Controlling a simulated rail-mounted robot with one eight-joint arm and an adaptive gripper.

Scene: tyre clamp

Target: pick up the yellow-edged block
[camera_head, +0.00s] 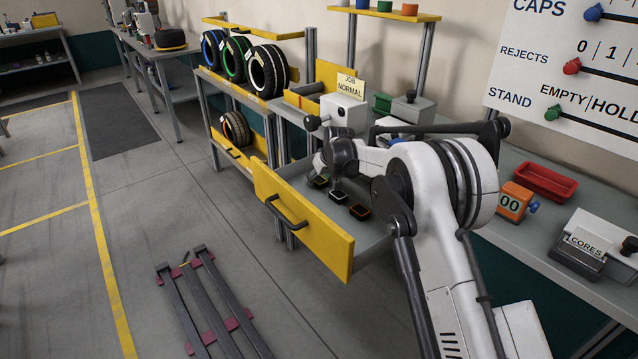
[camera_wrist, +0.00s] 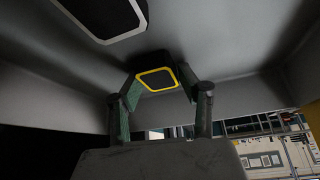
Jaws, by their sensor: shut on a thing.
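The yellow-edged block (camera_wrist: 158,79) is dark with a yellow rim and sits between the two fingertips of my gripper (camera_wrist: 160,84) in the wrist view. My gripper is shut on it. In the head view the yellow-edged block (camera_head: 320,182) is at the left of a row in the open drawer, just below my gripper (camera_head: 322,172). I cannot tell whether it touches the drawer floor. A white-edged block (camera_head: 338,197) lies beside it and also shows at the top of the wrist view (camera_wrist: 105,18). An orange-edged block (camera_head: 360,212) lies further right.
The pulled-out drawer has a yellow front (camera_head: 305,228) with a dark handle, and its walls surround the blocks. A white box with black knobs (camera_head: 344,114) stands on the bench above. Dark rails (camera_head: 205,300) lie on the floor in front. Tyres (camera_head: 268,70) stand on the left rack.

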